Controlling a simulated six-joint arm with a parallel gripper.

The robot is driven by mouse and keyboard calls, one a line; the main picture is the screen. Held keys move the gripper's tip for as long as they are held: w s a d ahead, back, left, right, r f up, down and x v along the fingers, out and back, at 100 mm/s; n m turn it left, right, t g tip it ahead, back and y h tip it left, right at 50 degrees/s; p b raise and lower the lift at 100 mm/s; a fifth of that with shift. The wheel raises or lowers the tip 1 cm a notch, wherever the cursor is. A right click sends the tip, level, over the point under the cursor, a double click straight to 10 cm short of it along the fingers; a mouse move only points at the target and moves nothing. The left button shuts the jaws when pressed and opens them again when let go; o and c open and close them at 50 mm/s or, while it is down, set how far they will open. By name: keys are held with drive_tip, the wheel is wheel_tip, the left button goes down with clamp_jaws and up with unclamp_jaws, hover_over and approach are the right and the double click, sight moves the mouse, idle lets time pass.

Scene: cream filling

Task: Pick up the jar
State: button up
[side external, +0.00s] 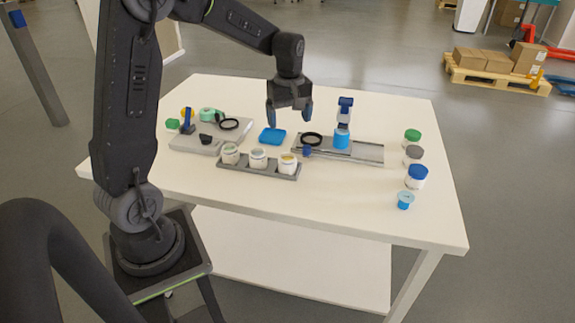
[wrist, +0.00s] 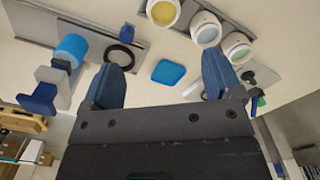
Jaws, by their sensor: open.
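Several white jars stand in view, and I cannot tell which one the task means. Three open white jars, one at left (side external: 230,154), one in the middle (side external: 258,159) and one at right (side external: 288,164), stand in a grey rack (side external: 222,166). They also show at the top of the wrist view, one with yellow contents (wrist: 163,11). Lidded jars with a green lid (side external: 412,137), a grey lid (side external: 413,154) and a blue lid (side external: 416,177) stand along the table's right side. My gripper (side external: 290,122) is open and empty, above the table behind the rack.
A blue square pad (side external: 272,136) lies below my gripper. A grey rail fixture (side external: 366,153) holds a blue cylinder (side external: 341,139) and a black ring (side external: 311,140). A grey platform (side external: 180,145) with small tools stands left. A small blue cup (side external: 405,200) stands front right. The table front is clear.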

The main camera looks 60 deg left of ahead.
hover_over(287, 160)
drive_tip(key=f, duration=0.7)
drive_tip(key=shift+w+f, duration=0.35)
drive_tip(key=f, duration=0.4)
drive_tip(key=shift+s, duration=0.3)
drive_tip(key=shift+f, duration=0.65)
drive_tip(key=shift+c, duration=0.4)
drive_tip(key=c, duration=0.9)
drive_tip(key=shift+c, duration=0.3)
drive_tip(key=shift+r, duration=0.15)
